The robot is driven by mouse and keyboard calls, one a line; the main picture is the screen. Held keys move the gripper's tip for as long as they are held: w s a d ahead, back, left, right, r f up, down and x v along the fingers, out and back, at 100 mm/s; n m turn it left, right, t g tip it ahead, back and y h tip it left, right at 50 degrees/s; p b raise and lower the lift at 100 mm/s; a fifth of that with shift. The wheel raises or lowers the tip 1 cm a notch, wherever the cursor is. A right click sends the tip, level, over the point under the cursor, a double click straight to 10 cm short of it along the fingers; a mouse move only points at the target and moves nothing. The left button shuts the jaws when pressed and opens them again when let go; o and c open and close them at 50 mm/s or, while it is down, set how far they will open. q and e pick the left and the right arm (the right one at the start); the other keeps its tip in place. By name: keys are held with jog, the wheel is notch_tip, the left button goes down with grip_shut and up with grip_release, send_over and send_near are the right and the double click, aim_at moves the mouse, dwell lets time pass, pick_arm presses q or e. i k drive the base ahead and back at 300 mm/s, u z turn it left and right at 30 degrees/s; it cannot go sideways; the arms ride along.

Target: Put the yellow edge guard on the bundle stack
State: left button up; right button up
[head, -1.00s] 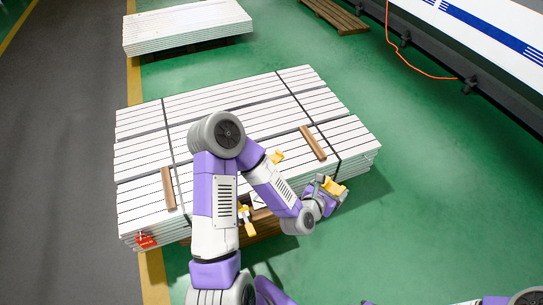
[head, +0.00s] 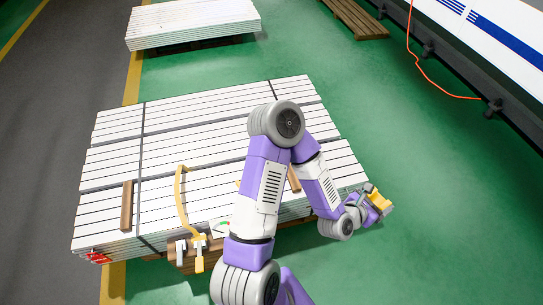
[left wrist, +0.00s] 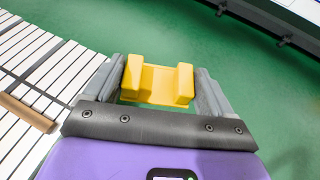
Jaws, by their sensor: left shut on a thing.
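The yellow edge guard (head: 379,201) is a small channel-shaped piece. My left gripper (head: 374,197) is shut on it, and the left wrist view shows the guard (left wrist: 157,84) between the two grey fingers. The bundle stack (head: 205,130) is a wide layered stack of white profiles with dark straps. My left gripper is just off the stack's right front corner, with green floor behind the guard in the wrist view. My left arm hides part of the stack's front and right side. My right gripper is not in view.
Wooden battens (head: 127,205) lie on the stack. A yellow band (head: 181,195) and yellow-handled hardware (head: 199,250) sit at its front. Another white stack (head: 190,22) and an empty pallet (head: 355,18) stand behind. Green floor (head: 440,180) is free on the right.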

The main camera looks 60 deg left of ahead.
aim_at(239, 158)
jog(key=u, duration=0.6)
jog(key=i, duration=1.1)
jog(key=u, duration=1.3)
jog(key=i, duration=0.35)
jog(key=u, duration=0.35)
